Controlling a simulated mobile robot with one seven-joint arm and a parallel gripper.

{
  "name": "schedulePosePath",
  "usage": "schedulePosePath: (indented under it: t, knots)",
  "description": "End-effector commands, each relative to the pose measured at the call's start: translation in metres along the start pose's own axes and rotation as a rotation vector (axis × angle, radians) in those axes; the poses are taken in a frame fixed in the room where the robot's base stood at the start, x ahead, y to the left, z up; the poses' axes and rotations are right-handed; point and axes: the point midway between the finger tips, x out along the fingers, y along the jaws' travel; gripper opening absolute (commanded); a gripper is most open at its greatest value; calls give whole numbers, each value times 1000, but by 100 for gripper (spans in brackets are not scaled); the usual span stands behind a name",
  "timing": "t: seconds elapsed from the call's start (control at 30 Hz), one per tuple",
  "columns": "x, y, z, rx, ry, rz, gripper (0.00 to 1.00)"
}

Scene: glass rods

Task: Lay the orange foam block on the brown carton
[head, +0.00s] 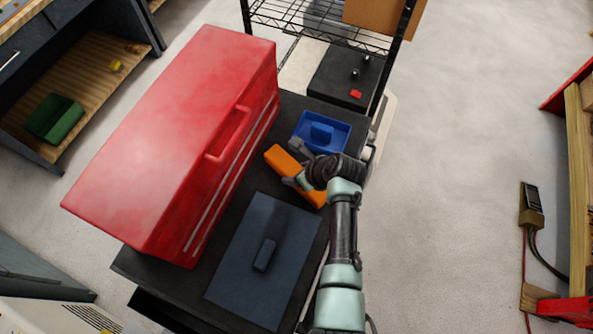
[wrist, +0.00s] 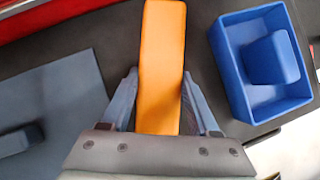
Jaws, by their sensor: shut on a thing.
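The orange foam block (head: 279,159) is a long bar at the right side of the black cart top, beside the red toolbox. My gripper (head: 296,181) is shut on it, with a finger along each long side. In the wrist view the orange foam block (wrist: 162,45) runs between the two fingers (wrist: 160,95) and extends beyond their tips. I cannot tell whether it touches the cart top. A brown carton (head: 383,14) is on the wire shelf at the top, partly cut off by the frame edge.
The red toolbox (head: 180,120) fills the cart's left side. A blue tray (head: 340,145) holding a blue block (head: 321,132) is just right of the orange block. A dark blue mat (head: 240,240) with a small dark block (head: 265,255) lies in front.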

Motion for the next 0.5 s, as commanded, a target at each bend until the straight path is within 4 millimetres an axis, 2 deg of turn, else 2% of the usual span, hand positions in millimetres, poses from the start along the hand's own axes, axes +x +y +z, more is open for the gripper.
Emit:
schedulePosePath:
  t: [0.07,0.1,0.23,0.27,0.5]
  knots:
    - [3,0,-2,0,0,1,0]
    - [2,0,-2,-1,0,1,65]
    - [2,0,-1,0,1,1,88]
    - [2,0,-1,0,1,1,92]
    - [2,0,-1,0,0,1,92]
